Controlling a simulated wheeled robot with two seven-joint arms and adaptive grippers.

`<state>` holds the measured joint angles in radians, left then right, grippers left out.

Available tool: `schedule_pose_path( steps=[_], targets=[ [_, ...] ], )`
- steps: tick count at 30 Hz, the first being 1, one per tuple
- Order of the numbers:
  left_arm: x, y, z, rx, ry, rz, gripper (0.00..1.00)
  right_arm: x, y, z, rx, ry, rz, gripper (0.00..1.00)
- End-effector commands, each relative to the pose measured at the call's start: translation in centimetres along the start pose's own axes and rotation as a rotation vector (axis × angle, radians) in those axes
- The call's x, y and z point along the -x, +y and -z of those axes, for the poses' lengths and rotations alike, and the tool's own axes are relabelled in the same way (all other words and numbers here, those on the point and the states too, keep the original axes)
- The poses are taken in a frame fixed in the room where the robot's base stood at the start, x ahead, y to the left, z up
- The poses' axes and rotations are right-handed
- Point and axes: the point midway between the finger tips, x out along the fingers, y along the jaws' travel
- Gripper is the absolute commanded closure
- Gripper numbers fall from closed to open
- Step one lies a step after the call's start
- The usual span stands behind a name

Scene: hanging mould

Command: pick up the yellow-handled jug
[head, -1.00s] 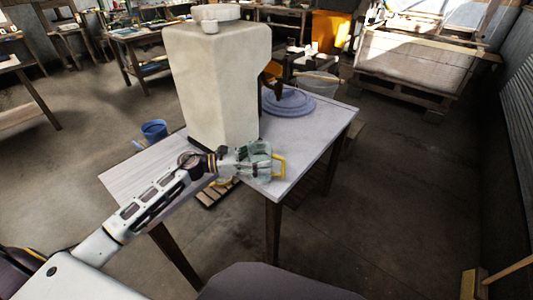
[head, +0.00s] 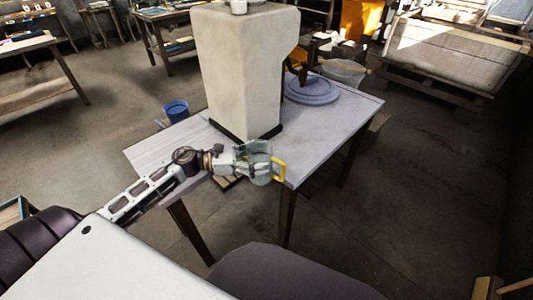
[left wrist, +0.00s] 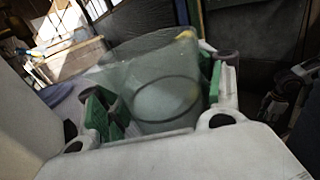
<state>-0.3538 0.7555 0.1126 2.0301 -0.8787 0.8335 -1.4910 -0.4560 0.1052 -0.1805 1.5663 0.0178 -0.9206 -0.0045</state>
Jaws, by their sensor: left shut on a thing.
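The jug (head: 263,161) is clear, pale green, with a yellow handle (head: 280,169) on its right side in the head view. My left gripper (head: 257,160) is shut around the jug's body at the table's front edge. In the left wrist view the jug (left wrist: 160,85) sits between the two green-padded fingers of my left gripper (left wrist: 158,108), and a bit of yellow shows at its far side. I cannot tell whether the jug touches the table. My right gripper is not in view.
A tall, cream mould block (head: 240,75) stands on the table (head: 335,118) just behind the gripper. A blue-grey round disc (head: 312,90) lies behind it to the right. A blue bucket (head: 176,110) is at the left. The table's right part is clear.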

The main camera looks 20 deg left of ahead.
Motion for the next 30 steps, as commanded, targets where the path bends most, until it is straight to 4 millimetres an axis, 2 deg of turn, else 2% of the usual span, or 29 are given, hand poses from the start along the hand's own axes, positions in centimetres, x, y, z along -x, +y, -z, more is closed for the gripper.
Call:
schedule_pose_path(
  steps=[12, 30],
  targets=[
    [1.9, -1.6, 0.0, 0.001, -0.002, 0.000, 0.59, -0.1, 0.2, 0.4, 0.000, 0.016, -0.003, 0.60],
    [2.1, -1.8, 0.0, 0.000, -0.001, 0.000, 0.59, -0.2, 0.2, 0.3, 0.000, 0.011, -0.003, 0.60]
  ],
)
